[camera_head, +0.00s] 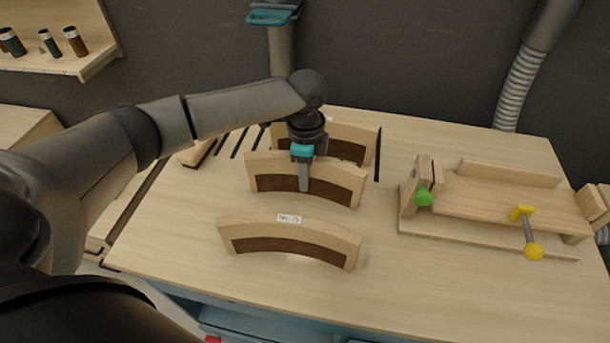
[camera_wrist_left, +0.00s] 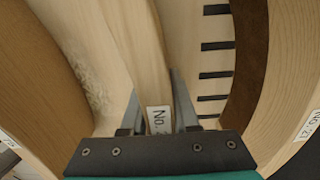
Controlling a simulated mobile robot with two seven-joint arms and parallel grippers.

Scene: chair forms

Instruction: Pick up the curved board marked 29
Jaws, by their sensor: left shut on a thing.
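Three curved light-wood boards with dark brown inner faces stand in a row on the table. My left gripper (camera_head: 304,180) is shut on the middle board (camera_head: 342,188), near the middle of its length. In the left wrist view the held board (camera_wrist_left: 150,50) passes between my fingers (camera_wrist_left: 158,108). Its label (camera_wrist_left: 158,119) reads "No."; its number is hidden, so I cannot tell whether it is 29. The front board (camera_head: 250,228) has a label too small to read surely. The back board (camera_head: 362,135) is partly behind my gripper. My right gripper is not in view.
Dark strips (camera_head: 238,143) lie at the back left of the table. A wooden fixture (camera_head: 480,205) with green and yellow knobs stands at right. The front right table surface is clear.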

